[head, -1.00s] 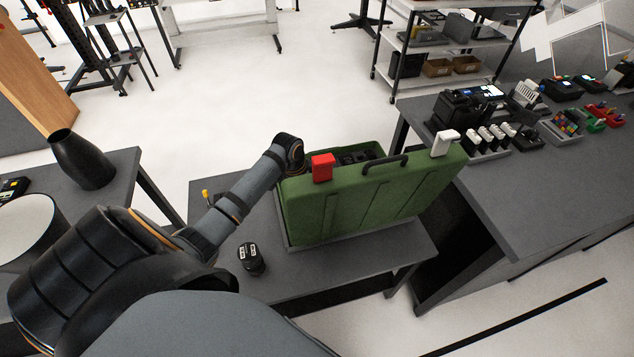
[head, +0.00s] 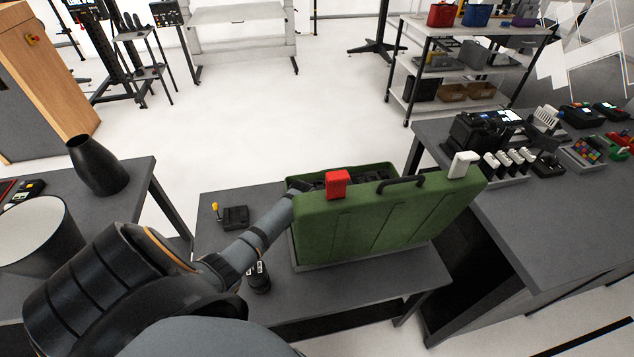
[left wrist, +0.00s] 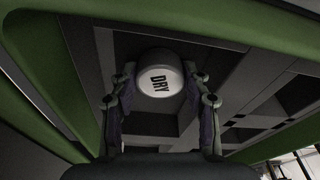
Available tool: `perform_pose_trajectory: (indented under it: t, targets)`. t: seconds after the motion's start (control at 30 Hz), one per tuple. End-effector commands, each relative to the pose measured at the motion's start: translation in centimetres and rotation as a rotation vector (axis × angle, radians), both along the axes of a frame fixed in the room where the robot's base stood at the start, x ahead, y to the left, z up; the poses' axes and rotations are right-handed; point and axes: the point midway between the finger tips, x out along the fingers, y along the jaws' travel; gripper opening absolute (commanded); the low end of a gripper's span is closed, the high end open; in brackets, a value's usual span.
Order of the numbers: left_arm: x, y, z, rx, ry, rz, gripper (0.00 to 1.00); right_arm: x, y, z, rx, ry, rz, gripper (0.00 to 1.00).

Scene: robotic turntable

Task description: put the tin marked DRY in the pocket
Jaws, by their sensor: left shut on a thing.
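The tin marked DRY (left wrist: 160,80) has a pale round top with dark lettering. In the left wrist view my left gripper (left wrist: 160,92) has a finger on each side of the tin and is shut on it. They are inside the open green case (head: 375,228), over its dark insert (left wrist: 125,122) with divided pockets. Whether the tin's base touches a pocket floor cannot be told. In the head view my left arm reaches into the case's left end, and the case lid hides the gripper and tin. My right gripper is not in view.
The case stands on a grey table (head: 340,292), its raised side carrying a red latch (head: 337,184), a white latch (head: 462,164) and a handle (head: 400,184). A dark canister (head: 259,279) is partly behind my arm. A black box (head: 235,217) with a yellow lever stands left.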

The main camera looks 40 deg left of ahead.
Motion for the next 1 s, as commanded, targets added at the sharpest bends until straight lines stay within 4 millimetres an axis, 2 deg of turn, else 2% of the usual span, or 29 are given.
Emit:
perform_pose_trajectory:
  t: [0.37,0.4,0.43,0.77,0.87,1.0]
  targets:
    - [0.0,0.0,-0.5,0.0,0.0,-0.001,0.11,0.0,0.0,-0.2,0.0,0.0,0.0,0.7]
    - [0.0,0.0,-0.5,0.001,-0.001,-0.001,0.51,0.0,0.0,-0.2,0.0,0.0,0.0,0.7]
    - [0.0,0.0,-0.4,0.001,-0.001,-0.001,0.55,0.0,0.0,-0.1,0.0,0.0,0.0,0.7]
    - [0.0,0.0,-0.2,0.001,-0.001,-0.001,0.57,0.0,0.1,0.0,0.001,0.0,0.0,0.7]
    - [0.0,0.2,0.9,0.002,-0.003,0.0,0.57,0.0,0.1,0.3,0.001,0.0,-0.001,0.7]
    - [-0.6,0.6,4.1,0.005,-0.005,-0.002,0.57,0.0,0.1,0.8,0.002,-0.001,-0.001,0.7]
